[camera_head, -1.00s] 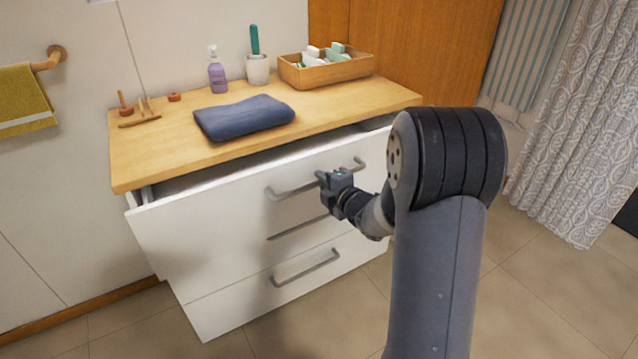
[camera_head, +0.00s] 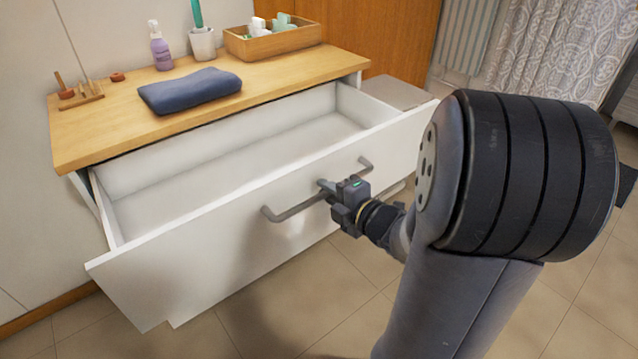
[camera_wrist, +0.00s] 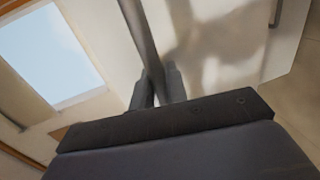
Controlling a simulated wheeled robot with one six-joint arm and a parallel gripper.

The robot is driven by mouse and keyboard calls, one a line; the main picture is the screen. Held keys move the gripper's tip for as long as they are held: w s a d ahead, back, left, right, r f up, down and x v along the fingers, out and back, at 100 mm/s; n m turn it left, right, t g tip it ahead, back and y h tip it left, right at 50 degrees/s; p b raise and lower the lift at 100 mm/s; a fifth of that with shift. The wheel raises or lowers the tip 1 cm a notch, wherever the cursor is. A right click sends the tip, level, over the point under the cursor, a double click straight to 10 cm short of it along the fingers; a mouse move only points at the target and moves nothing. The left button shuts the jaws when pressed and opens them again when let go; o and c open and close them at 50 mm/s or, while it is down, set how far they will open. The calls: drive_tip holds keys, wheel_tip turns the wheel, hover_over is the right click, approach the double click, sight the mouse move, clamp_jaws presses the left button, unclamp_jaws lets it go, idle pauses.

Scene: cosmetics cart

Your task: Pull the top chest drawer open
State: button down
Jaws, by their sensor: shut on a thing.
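The top drawer (camera_head: 240,226) of the white chest is pulled well out, and its empty white inside shows in the head view. A grey bar handle (camera_head: 292,211) runs across its front. My gripper (camera_head: 328,187) is shut on the handle, near its middle. In the wrist view the two fingers (camera_wrist: 157,88) close on the handle bar (camera_wrist: 137,30), with the drawer front (camera_wrist: 205,45) behind it. The lower drawers are mostly hidden behind the open one.
On the wooden chest top (camera_head: 265,84) are a folded blue towel (camera_head: 190,90), a purple pump bottle (camera_head: 160,50), a white cup (camera_head: 202,43) and a wooden box (camera_head: 275,38) of small items. A patterned curtain (camera_head: 550,55) hangs at the right. Tiled floor lies in front.

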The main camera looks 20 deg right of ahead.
drive_tip(key=shift+s+d, duration=0.1)
drive_tip(key=shift+s, duration=0.1)
drive_tip(key=c, duration=1.5)
unclamp_jaws()
drive_tip(key=shift+p+v, duration=1.15)
drive_tip(key=shift+v, duration=4.25)
drive_tip(key=shift+w, duration=0.1)
drive_tip(key=shift+b+x, duration=1.15)
drive_tip(key=shift+x, duration=4.2)
